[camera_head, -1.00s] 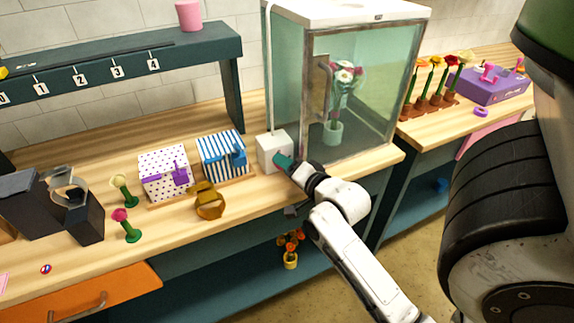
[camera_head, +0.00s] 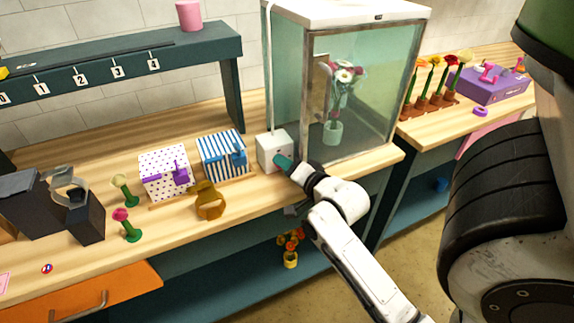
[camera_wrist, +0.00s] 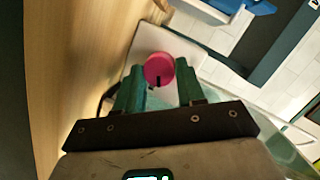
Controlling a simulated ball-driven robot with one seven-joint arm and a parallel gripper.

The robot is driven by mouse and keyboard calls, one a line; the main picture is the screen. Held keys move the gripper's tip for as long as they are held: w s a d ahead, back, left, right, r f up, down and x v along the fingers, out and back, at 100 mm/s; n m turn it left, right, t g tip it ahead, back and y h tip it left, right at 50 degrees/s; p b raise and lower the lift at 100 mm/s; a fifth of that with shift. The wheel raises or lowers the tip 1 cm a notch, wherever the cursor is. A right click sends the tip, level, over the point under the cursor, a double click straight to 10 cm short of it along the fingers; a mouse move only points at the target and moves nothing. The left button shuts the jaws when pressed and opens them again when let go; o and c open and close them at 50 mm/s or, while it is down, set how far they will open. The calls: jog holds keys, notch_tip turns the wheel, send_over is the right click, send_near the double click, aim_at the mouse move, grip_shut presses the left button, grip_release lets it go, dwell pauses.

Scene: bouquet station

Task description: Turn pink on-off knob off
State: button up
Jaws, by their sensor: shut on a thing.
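The pink knob (camera_wrist: 158,68) shows in the wrist view on the face of a white box, with a dark mark on its lower part. In the head view the white box (camera_head: 268,150) stands at the left of the glass case (camera_head: 372,95); the knob is hidden there behind my gripper. My gripper (camera_wrist: 160,78) has its green fingers on either side of the knob and is shut on it. In the head view my gripper (camera_head: 283,161) reaches the box front from the right.
A vase of flowers (camera_head: 333,130) stands inside the case. A dotted box (camera_head: 158,172), a striped box (camera_head: 218,152) and a brown-gold object (camera_head: 209,203) lie to the left. A purple box (camera_head: 497,90) stands on the right counter.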

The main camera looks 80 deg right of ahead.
jog(key=shift+r+n+g+p, duration=0.1)
jog(key=shift+n+g+p, duration=0.45)
jog(key=shift+n, duration=0.55)
jog(key=n+g+h, duration=0.1)
jog(key=n, duration=0.1)
jog(key=shift+w+a+n, duration=0.1)
jog(key=shift+w+n, duration=0.05)
jog(key=shift+n, duration=0.25)
jog(key=n+g+h+b, duration=0.1)
jog(key=n, duration=0.2)
jog(key=shift+w+a, duration=0.1)
jog(key=shift+n+g+h+b, duration=0.4)
jog(key=shift+n+b, duration=0.2)
jog(key=shift+n, duration=0.3)
jog(key=o, duration=0.8)
jog(key=shift+w, duration=0.1)
jog(key=shift+c, duration=0.2)
